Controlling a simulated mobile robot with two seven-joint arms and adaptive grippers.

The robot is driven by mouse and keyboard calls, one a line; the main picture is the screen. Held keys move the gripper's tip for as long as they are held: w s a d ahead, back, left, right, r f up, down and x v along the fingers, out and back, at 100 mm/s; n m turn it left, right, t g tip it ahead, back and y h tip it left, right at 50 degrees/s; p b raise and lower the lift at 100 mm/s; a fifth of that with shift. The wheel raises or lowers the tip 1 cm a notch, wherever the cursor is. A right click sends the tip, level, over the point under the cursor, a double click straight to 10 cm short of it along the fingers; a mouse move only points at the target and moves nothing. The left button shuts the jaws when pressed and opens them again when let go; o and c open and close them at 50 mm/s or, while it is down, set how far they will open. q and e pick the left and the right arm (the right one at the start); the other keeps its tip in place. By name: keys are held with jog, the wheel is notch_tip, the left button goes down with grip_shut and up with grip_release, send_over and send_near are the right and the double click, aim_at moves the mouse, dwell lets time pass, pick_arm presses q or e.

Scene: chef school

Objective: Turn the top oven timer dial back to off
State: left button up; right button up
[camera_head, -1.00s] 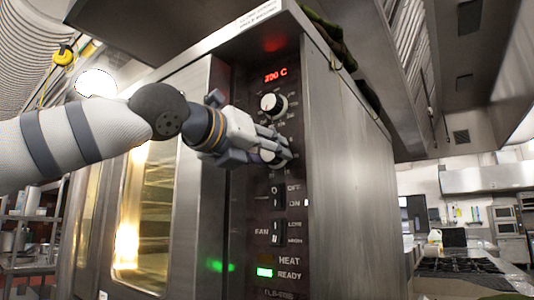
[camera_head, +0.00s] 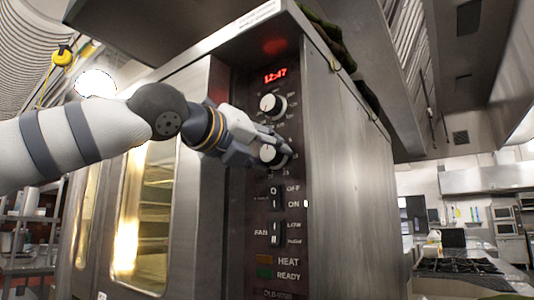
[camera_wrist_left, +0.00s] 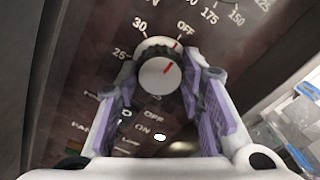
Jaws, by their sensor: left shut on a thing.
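The timer dial (camera_head: 270,155) is the lower of two round knobs on the oven's black control panel. My left gripper (camera_head: 274,146) comes in from the left with its fingers around this dial. In the left wrist view, the gripper (camera_wrist_left: 164,85) is shut on the silver-faced dial (camera_wrist_left: 158,76), one purple pad on each side. The dial's red marks point up and slightly right, towards the printed OFF, with 30 and 25 to the left. My right gripper is out of view.
The upper knob (camera_head: 273,104) sits just above, under a red display (camera_head: 275,75) reading 12:47. Switches (camera_head: 277,197) and the HEAT and READY lamps (camera_head: 264,273) lie below. The lit glass oven door (camera_head: 150,220) is at the left.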

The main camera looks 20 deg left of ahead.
pick_arm(q)
jog(key=o, duration=1.2)
jog(key=shift+c, duration=0.2)
jog(key=v, duration=1.2)
